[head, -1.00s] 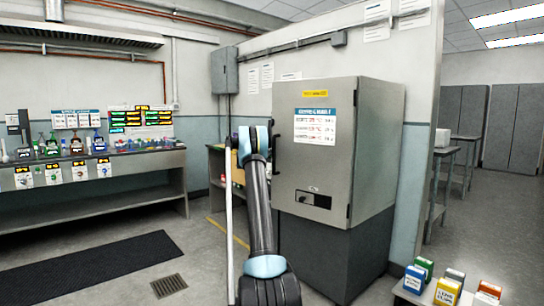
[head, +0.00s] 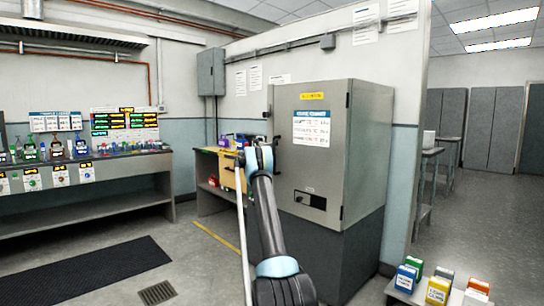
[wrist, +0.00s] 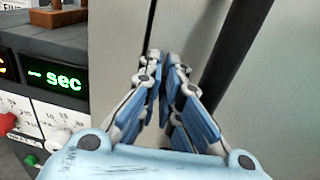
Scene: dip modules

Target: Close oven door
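The oven is a large grey cabinet (head: 372,150) on a dark grey base, right of centre in the head view. Its door (head: 290,160) faces me, with a yellow label, a white notice and a dark handle near its left edge. The door looks about flush with the cabinet; I cannot tell whether a small gap remains. My gripper (wrist: 164,62) has its fingers drawn together with nothing visible between them. In the wrist view it points at a pale grey panel (wrist: 118,45), with a dark slanted band to its right. In the head view my arm hides the door's lower left.
A side table (head: 210,170) with bottles stands left of the oven. A workbench (head: 100,165) lines the left wall. Several coloured boxes (head: 438,290) stand at lower right. A green "sec" display (wrist: 52,78) shows in the wrist view. Floor at left is mostly clear.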

